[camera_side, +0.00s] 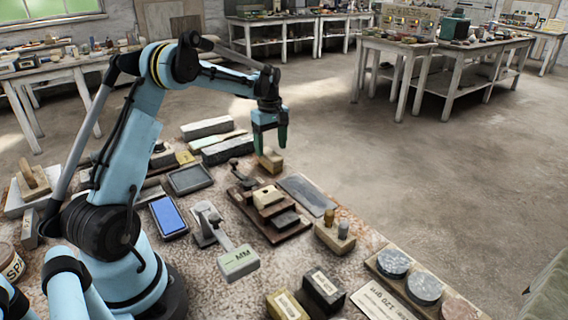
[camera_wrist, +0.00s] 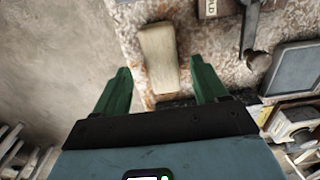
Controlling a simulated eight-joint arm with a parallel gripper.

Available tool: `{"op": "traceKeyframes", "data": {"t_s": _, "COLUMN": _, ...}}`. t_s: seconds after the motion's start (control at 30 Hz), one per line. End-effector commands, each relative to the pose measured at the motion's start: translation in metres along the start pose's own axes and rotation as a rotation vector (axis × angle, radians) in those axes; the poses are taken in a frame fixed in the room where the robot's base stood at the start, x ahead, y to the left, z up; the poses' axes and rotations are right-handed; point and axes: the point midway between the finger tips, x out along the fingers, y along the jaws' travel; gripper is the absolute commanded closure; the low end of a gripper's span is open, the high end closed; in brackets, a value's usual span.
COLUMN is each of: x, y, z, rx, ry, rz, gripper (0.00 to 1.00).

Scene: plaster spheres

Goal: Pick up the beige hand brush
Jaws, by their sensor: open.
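The beige hand brush (camera_side: 270,161) lies on the speckled tabletop near its far edge, just under my gripper (camera_side: 270,143). In the wrist view the brush (camera_wrist: 159,50) shows as a pale, long block seen from above. My gripper (camera_wrist: 161,67) is open, with one green finger to the left of the brush and one to the right. The brush lies between the finger lines, with visible gaps on both sides. I cannot tell whether the fingertips have come down to its height. Its bristles are hidden.
A dark flat slab (camera_side: 306,194) and a wooden stand with blocks (camera_side: 267,211) lie close to the brush. Long grey stone bars (camera_side: 223,149) lie to its left. The table edge is close behind the brush, with bare floor (camera_side: 400,190) beyond.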

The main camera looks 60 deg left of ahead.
Motion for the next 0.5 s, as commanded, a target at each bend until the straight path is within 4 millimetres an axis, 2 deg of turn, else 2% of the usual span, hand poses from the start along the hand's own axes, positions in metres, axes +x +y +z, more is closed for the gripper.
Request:
{"op": "traceKeyframes", "data": {"t_s": 0.2, "x": 0.03, "y": -0.002, "z": -0.001, "rx": 0.0, "ry": 0.0, "rz": 0.0, "gripper": 0.28}}
{"op": "traceKeyframes", "data": {"t_s": 0.5, "x": 0.037, "y": -0.002, "z": -0.001, "rx": 0.0, "ry": 0.0, "rz": 0.0, "gripper": 0.28}}
